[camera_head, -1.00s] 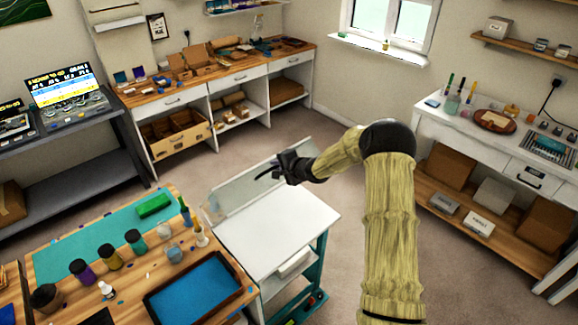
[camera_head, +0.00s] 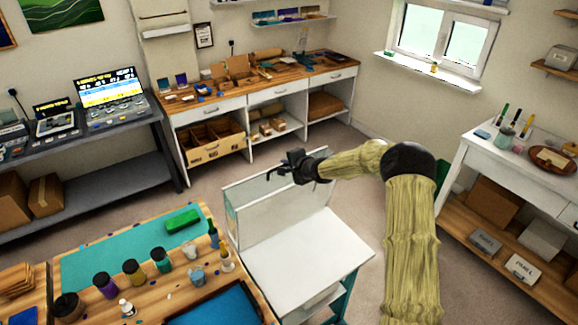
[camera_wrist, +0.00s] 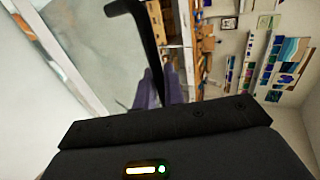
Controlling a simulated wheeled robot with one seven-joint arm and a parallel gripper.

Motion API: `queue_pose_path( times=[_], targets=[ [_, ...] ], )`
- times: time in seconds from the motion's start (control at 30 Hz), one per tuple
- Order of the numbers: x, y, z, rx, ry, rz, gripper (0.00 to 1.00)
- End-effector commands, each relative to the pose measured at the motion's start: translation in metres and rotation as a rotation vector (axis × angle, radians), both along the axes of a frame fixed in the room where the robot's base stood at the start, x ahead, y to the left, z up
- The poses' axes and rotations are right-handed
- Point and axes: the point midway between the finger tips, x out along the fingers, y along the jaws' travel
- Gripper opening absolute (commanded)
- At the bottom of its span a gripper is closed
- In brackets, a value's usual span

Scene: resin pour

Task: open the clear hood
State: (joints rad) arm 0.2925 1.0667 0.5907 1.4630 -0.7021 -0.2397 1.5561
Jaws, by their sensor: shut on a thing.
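The clear hood (camera_head: 285,208) is a see-through box with pale edges at the back of the white cart top (camera_head: 310,262). It stands tipped up, its large panel rising steeply from the cart's far side, and the white top in front is uncovered. My gripper (camera_head: 283,169) is at the hood's upper edge. The clear panel (camera_wrist: 75,45) fills the left of that view. The exact contact is hard to see.
A wooden workbench (camera_head: 110,240) with paint jars, a green block and a blue tray stands close at the cart's left. A white side table (camera_head: 500,165) is at the right. Carpeted floor is open behind and right of the cart.

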Motion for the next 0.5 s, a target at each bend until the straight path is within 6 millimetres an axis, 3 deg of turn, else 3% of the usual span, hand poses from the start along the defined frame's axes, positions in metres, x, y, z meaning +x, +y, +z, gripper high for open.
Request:
queue_pose_path(
  times=[0.17, 0.2, 0.27, 0.5],
  targets=[
    [-0.0011, 0.0, -0.0018, 0.0, 0.005, 0.001, 0.0],
    [-0.0011, 0.0, -0.0018, 0.0, 0.005, 0.001, 0.12],
    [-0.0011, -0.0001, -0.0018, 0.0, 0.005, 0.0, 0.24],
    [-0.0008, 0.0002, -0.001, 0.0, 0.002, 0.0, 0.25]
  ],
)
